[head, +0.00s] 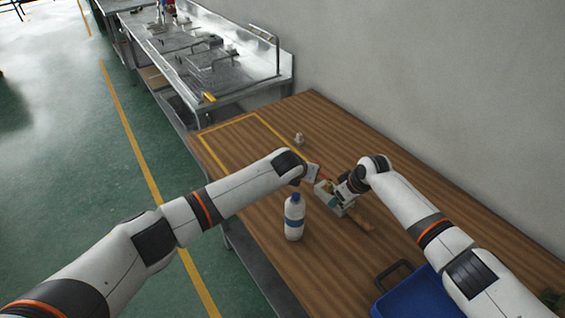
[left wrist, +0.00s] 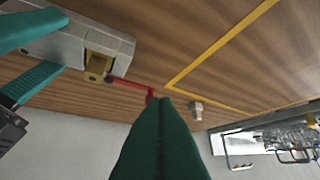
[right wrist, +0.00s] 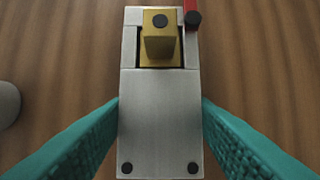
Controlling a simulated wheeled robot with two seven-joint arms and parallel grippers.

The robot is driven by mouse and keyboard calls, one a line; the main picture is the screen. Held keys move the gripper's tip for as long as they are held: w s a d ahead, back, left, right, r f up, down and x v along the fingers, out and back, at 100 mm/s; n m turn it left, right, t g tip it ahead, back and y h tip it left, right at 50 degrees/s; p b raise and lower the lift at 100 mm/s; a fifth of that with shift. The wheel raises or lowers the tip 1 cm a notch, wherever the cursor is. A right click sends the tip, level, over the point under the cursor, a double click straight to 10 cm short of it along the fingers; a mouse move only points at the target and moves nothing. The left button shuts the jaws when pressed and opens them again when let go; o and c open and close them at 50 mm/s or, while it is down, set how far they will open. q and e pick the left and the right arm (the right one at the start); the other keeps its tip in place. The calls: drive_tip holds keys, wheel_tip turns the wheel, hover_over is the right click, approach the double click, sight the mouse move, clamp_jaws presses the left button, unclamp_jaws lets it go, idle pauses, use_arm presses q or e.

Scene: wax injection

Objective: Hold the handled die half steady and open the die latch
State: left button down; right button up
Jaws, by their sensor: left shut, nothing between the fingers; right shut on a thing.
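The grey metal die (head: 321,193) sits on the wooden table, partly hidden by my right gripper (head: 342,198). In the right wrist view, the teal fingers are shut on the two sides of the grey die body (right wrist: 160,115). A brass latch (right wrist: 158,47) sits at its far end, with a red lever (right wrist: 192,10) beside it. The left wrist view also shows the brass latch (left wrist: 97,66) and the red lever (left wrist: 130,83). My left gripper (left wrist: 160,100) is shut and empty, its tips close to the lever's end; contact cannot be told.
A white bottle with a blue cap (head: 294,218) stands near the table's left edge. A blue bin (head: 408,296) is at the front right. A small pale object (head: 299,138) stands near a yellow taped outline (head: 222,127). Metal benches (head: 215,60) lie beyond.

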use_arm(q)
drive_tip(key=w+a+v, duration=0.1)
drive_tip(key=a+v, duration=0.1)
drive_tip(key=v, duration=1.1)
drive_tip(key=shift+s+a+r, duration=0.15)
drive_tip(key=shift+a+r, duration=0.05)
drive_tip(key=shift+r, duration=0.2)
use_arm(e)
drive_tip(key=o, duration=1.4)
drive_tip(key=shift+r, duration=0.1)
